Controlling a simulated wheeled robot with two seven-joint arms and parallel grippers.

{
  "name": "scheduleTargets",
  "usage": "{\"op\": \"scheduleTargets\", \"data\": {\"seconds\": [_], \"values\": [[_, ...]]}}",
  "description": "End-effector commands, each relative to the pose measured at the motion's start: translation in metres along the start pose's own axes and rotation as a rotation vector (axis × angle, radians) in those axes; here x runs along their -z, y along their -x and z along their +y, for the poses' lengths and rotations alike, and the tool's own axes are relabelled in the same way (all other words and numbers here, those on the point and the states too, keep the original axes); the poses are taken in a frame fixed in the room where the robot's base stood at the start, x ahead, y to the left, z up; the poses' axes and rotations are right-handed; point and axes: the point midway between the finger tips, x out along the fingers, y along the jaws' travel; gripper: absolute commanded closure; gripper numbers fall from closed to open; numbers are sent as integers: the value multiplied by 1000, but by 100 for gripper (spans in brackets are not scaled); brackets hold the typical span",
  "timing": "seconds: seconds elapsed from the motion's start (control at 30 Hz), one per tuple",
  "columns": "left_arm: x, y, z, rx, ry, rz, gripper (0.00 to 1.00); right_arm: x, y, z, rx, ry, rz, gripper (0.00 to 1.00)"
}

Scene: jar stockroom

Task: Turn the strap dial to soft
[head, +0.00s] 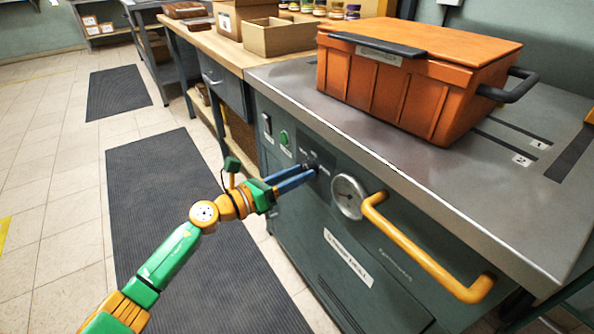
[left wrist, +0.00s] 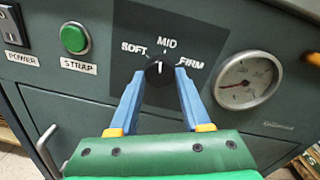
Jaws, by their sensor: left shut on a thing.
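The strap dial (left wrist: 159,74) is a small black knob on a dark plate, with SOFT to its left, MID above it and FIRM to its right. A short white mark on the knob points roughly up, towards MID. My left gripper (left wrist: 158,72) has its two blue fingers on either side of the knob, shut on it. In the head view my left gripper (head: 311,172) reaches the front panel of the strapping machine (head: 365,262), and its fingers largely hide the dial. My right gripper is in neither view.
Left of the dial are a green STRAP button (left wrist: 74,38) and a POWER switch (left wrist: 12,25). Right of it are a round gauge (left wrist: 246,80) and a yellow handle (head: 425,258). An orange crate (head: 400,85) stands on the machine top. The floor mat (head: 190,225) is clear.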

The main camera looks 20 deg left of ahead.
Motion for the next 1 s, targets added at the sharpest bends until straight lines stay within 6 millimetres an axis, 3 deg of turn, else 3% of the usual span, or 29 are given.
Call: {"op": "scheduleTargets", "data": {"seconds": [0.73, 1.0], "values": [[-4, 0, 0, -8, 664, 31, 100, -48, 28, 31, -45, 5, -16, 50], [-4, 0, 0, -9, 817, 37, 100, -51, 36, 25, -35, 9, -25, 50]]}}
